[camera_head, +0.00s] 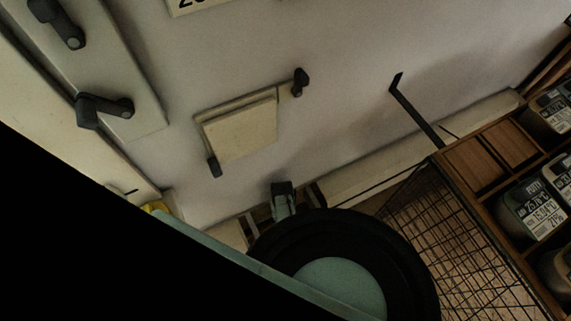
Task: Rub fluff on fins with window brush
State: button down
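I cannot make out a window brush, fins or fluff in this view. My gripper is not seen. A large dark round part with a pale teal disc, which seems to be my own arm, fills the bottom middle and hides what lies behind it. A small grey-green block with a dark top (283,199) shows just above that part; I cannot tell what it is. A small yellow thing (156,207) shows at the lower left, mostly hidden.
A cream panel (240,130) with dark fittings is on the pale wall. A dark angled bar (415,110) stands out from the wall. A wooden shelf (476,164) holds labelled jars (533,210) at right, beside a wire mesh (455,245). Dark handles (103,108) are at left.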

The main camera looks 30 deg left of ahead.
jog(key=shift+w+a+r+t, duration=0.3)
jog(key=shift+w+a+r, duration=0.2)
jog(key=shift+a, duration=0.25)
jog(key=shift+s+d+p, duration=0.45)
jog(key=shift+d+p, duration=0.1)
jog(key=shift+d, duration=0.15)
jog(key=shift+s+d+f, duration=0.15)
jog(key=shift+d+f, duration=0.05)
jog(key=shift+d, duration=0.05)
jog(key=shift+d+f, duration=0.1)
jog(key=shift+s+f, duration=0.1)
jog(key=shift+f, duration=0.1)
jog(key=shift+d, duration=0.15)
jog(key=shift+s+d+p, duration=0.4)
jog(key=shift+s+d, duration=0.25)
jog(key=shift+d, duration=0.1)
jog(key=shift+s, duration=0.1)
